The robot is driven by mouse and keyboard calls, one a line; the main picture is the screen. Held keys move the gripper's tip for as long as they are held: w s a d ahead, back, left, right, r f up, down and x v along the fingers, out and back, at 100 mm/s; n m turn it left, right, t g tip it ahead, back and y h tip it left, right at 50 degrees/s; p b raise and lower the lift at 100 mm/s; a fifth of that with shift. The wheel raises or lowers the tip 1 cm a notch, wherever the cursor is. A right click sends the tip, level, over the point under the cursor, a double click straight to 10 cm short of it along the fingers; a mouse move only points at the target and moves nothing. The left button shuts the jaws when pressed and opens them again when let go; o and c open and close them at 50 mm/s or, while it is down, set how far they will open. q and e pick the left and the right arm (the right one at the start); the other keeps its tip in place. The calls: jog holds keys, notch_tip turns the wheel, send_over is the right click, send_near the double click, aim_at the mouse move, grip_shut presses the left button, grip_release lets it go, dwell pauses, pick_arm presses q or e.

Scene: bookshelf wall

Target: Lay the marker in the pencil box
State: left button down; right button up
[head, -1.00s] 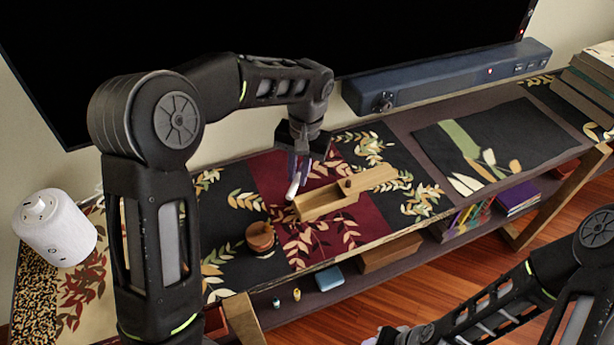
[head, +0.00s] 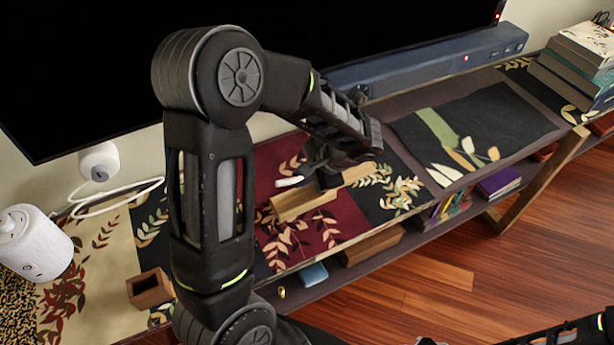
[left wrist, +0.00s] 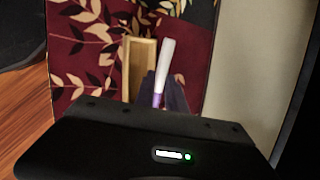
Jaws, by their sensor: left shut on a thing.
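The marker (head: 290,181), with a white barrel end, is held in my left gripper (head: 318,174), which is shut on it. It lies near level in the head view, above the pencil box's left part. The wooden pencil box (head: 302,204) sits on the red part of the runner, its light wooden lid (head: 357,173) reaching out to the right. My gripper hides much of the box. In the left wrist view the marker (left wrist: 167,62) stands out between the purple-grey fingers (left wrist: 163,95), beside the box (left wrist: 140,62). Only a sliver of my right gripper may show at the bottom edge.
A square wooden cup (head: 150,289) and a white speaker (head: 36,243) stand at the left. A blue soundbar (head: 430,62) runs below the screen. Books (head: 575,70) are stacked at the far right. A dark mat (head: 470,130) lies flat right of the box.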

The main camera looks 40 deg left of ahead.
aim_at(302, 194)
pick_arm(q)
jog(key=shift+f, duration=0.1)
dwell(0.3)
jog(key=shift+f+b, duration=1.15)
jog(key=shift+f, duration=0.6)
jog(key=shift+f+b, duration=1.2)
jog(key=shift+f, duration=0.05)
jog(key=c, duration=1.3)
grip_release()
jog(key=shift+s, duration=0.1)
jog(key=shift+f, duration=0.1)
jog(key=shift+o, duration=1.3)
